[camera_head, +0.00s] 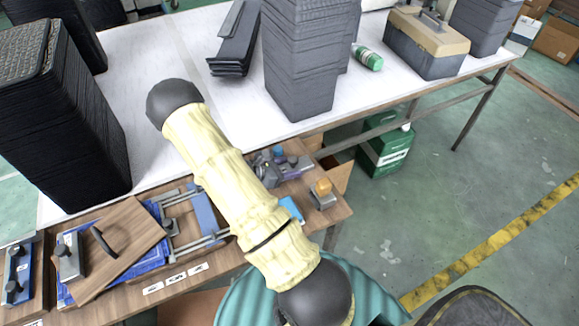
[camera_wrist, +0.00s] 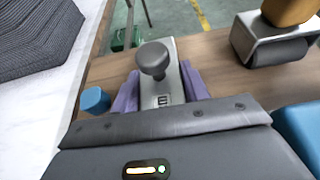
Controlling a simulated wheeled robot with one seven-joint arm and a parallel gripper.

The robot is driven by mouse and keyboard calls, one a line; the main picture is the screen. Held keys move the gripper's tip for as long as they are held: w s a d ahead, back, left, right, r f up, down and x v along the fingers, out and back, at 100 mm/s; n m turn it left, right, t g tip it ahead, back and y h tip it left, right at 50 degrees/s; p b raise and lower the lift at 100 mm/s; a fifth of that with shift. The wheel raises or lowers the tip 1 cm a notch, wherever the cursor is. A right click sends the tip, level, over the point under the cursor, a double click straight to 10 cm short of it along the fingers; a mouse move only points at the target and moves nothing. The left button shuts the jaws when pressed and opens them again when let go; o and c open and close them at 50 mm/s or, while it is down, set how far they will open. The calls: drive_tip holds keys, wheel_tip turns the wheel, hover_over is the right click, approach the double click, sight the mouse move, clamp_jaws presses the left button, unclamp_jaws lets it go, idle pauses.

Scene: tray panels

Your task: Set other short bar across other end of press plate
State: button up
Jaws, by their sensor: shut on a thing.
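The press plate (camera_head: 122,240) is a brown wooden board with a dark handle (camera_head: 103,242). It lies tilted in the picture at the left of the bench, over blue material. One short grey bar with a black knob (camera_head: 70,256) lies across its left end. The other short bar (camera_wrist: 162,98), grey with a dark round knob, is between the purple fingers of my gripper (camera_wrist: 160,90), which is shut on it. In the head view this bar (camera_head: 292,163) is at the bench's right part, far from the plate. I cannot tell whether it touches the bench.
A blue frame with metal rails (camera_head: 203,212) lies right of the plate. A metal piece with an orange-brown knob (camera_head: 322,190) and a blue block (camera_head: 292,207) are near my gripper. A blue cylinder (camera_wrist: 95,100) is close by. Tall dark tray stacks (camera_head: 62,130) stand behind on the white table.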

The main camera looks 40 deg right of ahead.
drive_tip(key=o, duration=1.2)
drive_tip(key=shift+o, duration=0.2)
drive_tip(key=shift+f, duration=0.2)
drive_tip(key=v, duration=0.5)
drive_tip(key=b+v, duration=0.1)
drive_tip(key=v, duration=0.5)
drive_tip(key=b+v, duration=0.1)
drive_tip(key=v, duration=0.5)
drive_tip(key=shift+w+a+f, duration=0.1)
drive_tip(key=shift+a+f, duration=0.25)
drive_tip(key=shift+a, duration=0.05)
